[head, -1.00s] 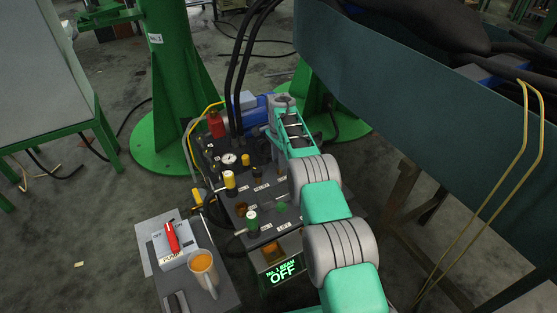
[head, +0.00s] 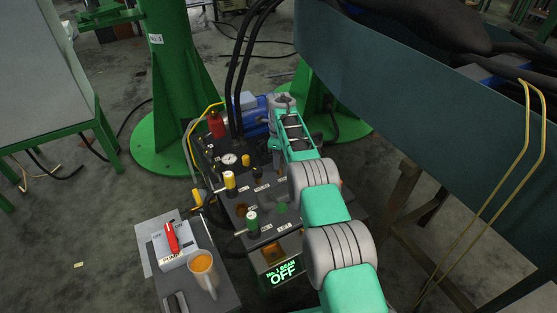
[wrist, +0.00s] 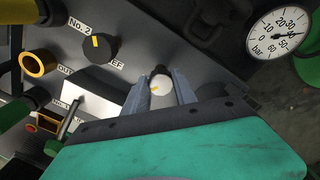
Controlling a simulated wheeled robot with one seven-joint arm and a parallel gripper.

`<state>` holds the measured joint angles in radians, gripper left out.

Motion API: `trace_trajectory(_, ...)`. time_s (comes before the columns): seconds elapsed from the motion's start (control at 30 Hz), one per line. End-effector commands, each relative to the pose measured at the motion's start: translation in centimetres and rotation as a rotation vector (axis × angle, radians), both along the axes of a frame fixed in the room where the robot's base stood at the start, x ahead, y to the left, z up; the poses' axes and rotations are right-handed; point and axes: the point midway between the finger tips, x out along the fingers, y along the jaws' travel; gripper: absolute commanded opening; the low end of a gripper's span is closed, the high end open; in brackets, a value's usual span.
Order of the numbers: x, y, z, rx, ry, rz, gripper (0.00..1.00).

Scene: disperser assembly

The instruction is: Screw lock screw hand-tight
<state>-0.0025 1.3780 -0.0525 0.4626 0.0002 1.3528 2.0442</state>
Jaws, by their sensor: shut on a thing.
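In the wrist view a small screw head (wrist: 160,84) with a pale face, a yellow mark and a dark rim stands between the two grey fingers of my gripper (wrist: 161,91). The fingers are shut on it, one on each side. I take it to be the lock screw; its thread and seat are hidden. A black knob (wrist: 99,49) with a yellow mark sits on the panel just to its left. In the head view my arm hides the fingertips and the screw.
A pressure gauge (wrist: 279,31) is at the upper right of the wrist view. A yellow ring (wrist: 38,64) is at the left. In the head view the panel carries a yellow-topped valve (head: 229,181) and a green one (head: 252,221). A red-handled pump box (head: 172,246) stands at lower left.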

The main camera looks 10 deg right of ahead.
Motion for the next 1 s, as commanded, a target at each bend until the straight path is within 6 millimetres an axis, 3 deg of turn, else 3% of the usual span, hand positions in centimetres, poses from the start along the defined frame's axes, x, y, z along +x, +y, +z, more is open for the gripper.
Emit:
trace_trajectory(0.67, -0.1, -0.02, -0.11, 0.0, 0.004, -0.07, 0.0)
trace_trajectory(0.7, -0.1, -0.02, -0.11, 0.0, 0.004, -0.07, 0.35)
trace_trajectory(0.93, -0.04, -0.05, -0.06, 0.0, 0.002, -0.069, 0.54)
trace_trajectory(1.0, -0.03, -0.05, -0.04, 0.0, 0.002, -0.069, 0.55)
